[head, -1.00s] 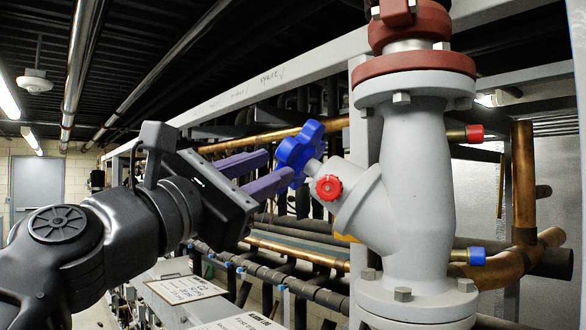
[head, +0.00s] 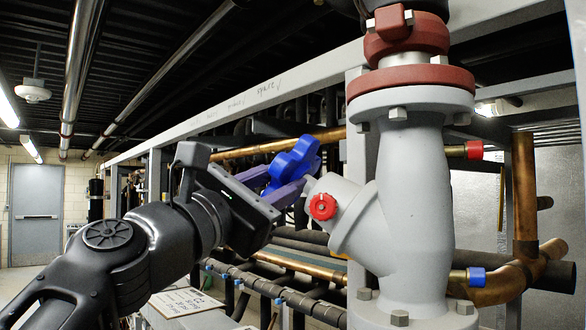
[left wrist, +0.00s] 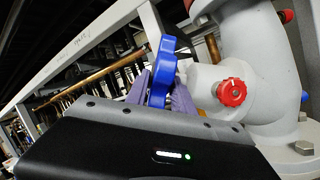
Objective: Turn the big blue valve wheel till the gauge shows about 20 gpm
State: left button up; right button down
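The big blue valve wheel (head: 296,160) sits on the angled side branch of a thick grey valve body (head: 405,200). In the left wrist view the wheel (left wrist: 162,68) appears nearly edge-on. My left gripper (head: 276,182) reaches it from the left. Its two purple fingers lie on either side of the wheel's rim and appear to be closed on it; they also show in the left wrist view (left wrist: 161,90). No gauge face is visible, so the flow reading cannot be told. My right gripper is not in view.
A small red knob (head: 322,207) on the grey branch is close to the fingertips. Copper pipes (head: 525,185) and a grey frame beam (head: 270,85) surround the valve. A clipboard (head: 185,302) lies below my left arm. Red (head: 473,149) and blue (head: 476,277) caps stick out right.

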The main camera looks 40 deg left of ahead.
aim_at(293, 175)
pick_arm(q)
jog(key=shift+p+x, duration=0.3)
jog(key=shift+x, duration=1.3)
jog(key=shift+c, duration=0.3)
grip_shut()
